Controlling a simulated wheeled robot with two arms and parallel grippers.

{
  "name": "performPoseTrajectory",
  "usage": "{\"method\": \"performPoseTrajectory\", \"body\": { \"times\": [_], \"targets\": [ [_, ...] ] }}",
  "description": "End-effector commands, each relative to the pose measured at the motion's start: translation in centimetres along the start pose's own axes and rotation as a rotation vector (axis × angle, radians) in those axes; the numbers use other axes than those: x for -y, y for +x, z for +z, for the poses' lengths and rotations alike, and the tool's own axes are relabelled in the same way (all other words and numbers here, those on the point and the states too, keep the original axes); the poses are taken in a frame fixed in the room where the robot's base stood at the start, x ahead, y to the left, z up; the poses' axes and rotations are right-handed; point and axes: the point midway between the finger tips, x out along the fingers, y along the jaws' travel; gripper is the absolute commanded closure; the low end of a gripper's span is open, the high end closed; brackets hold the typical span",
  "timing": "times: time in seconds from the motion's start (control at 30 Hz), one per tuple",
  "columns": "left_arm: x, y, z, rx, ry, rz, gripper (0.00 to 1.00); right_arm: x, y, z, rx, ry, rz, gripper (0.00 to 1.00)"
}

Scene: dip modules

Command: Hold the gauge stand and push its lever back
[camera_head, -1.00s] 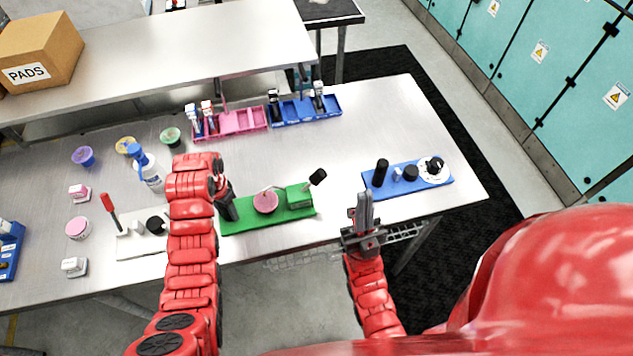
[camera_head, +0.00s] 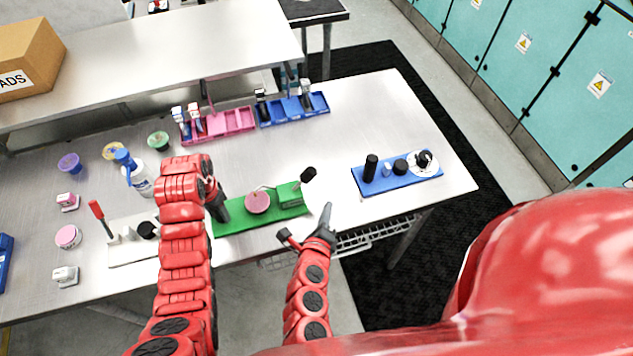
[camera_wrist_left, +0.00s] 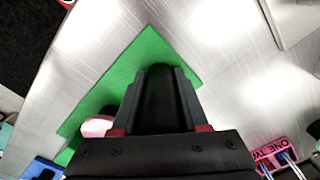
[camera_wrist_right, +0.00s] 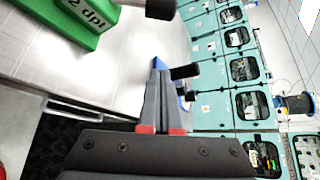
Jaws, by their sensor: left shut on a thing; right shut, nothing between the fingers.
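The gauge stand has a green base (camera_head: 235,222) with a pink disc (camera_head: 257,202) in the middle and a green block (camera_head: 290,196) at its right end. A lever with a black knob (camera_head: 308,173) leans up and right from the block. My left gripper (camera_head: 217,204) is shut on the black post at the stand's left end; the left wrist view shows the post (camera_wrist_left: 160,88) between the fingers over the green base (camera_wrist_left: 150,52). My right gripper (camera_head: 327,212) is shut and empty, right of the block and apart from it. The right wrist view shows the knob (camera_wrist_right: 160,8) beyond the fingers, upper left.
A blue board (camera_head: 395,183) with black posts and a white dial lies to the right. A white board (camera_head: 125,252) with a red-handled lever lies left. Pink (camera_head: 240,120) and blue (camera_head: 318,103) trays stand behind. The table between the stand and blue board is clear.

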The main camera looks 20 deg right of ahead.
Motion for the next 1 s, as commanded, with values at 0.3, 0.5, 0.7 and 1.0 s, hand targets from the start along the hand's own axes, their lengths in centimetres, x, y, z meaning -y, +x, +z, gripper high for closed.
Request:
{"method": "performPoseTrajectory", "body": {
  "times": [0.3, 0.5, 0.7, 1.0],
  "targets": [
    [0.0, 0.0, 0.0, 0.0, 0.0, 0.0, 1.0, -0.7, -0.3, 0.7, 0.022, 0.079, 0.04, 1.0],
    [0.0, 0.0, 0.0, 0.0, 0.0, 0.0, 1.0, -0.7, -0.2, 0.7, 0.022, 0.077, 0.039, 1.0],
    [0.0, 0.0, 0.0, 0.0, 0.0, 0.0, 1.0, -0.7, 0.9, 0.7, 0.021, 0.076, 0.038, 1.0],
    [0.0, 0.0, 0.0, 0.0, 0.0, 0.0, 1.0, -0.8, 4.5, 0.8, 0.021, 0.077, 0.037, 1.0]
  ]
}}
